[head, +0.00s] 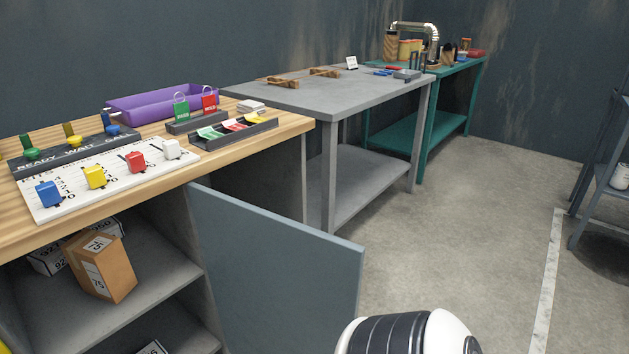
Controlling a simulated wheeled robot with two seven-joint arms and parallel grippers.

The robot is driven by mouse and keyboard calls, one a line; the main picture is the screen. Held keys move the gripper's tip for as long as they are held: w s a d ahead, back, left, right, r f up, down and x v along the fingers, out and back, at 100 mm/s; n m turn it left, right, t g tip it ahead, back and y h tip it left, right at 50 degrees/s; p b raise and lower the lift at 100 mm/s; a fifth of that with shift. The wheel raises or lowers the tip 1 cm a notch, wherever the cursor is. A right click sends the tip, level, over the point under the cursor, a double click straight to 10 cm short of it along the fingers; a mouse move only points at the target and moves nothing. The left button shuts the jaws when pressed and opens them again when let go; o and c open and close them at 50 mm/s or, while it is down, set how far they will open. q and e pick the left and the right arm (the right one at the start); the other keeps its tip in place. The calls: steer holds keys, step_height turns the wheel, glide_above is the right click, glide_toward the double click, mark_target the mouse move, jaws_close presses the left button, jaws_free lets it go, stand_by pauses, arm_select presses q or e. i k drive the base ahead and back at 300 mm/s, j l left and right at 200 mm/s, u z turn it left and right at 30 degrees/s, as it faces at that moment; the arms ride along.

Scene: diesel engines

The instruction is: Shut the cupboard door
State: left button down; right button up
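The cupboard door (275,270) is a flat blue-grey panel. It stands open, swung out from the cupboard's right side into the room. The cupboard (160,285) under the wooden bench top shows its grey shelves. A brown box (103,267) labelled 75 sits tilted on the upper shelf, with white boxes (47,262) behind it. A rounded white and black part of my own arm shows at the bottom, close to the door's outer lower edge; I cannot tell whether they touch. Neither gripper is in view. The door's lower end is cut off by the frame.
A grey table (330,95) and a green table (455,67) stand beyond. Open floor (465,220) lies right of the door. A dark rack (600,190) stands far right.

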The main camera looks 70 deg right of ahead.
mark_target(280, 284)
steer(key=k+l+u, duration=0.25)
steer(key=k+l, duration=0.65)
steer(key=l+u, duration=0.2)
steer(key=l, duration=1.7)
steer(key=k, duration=0.05)
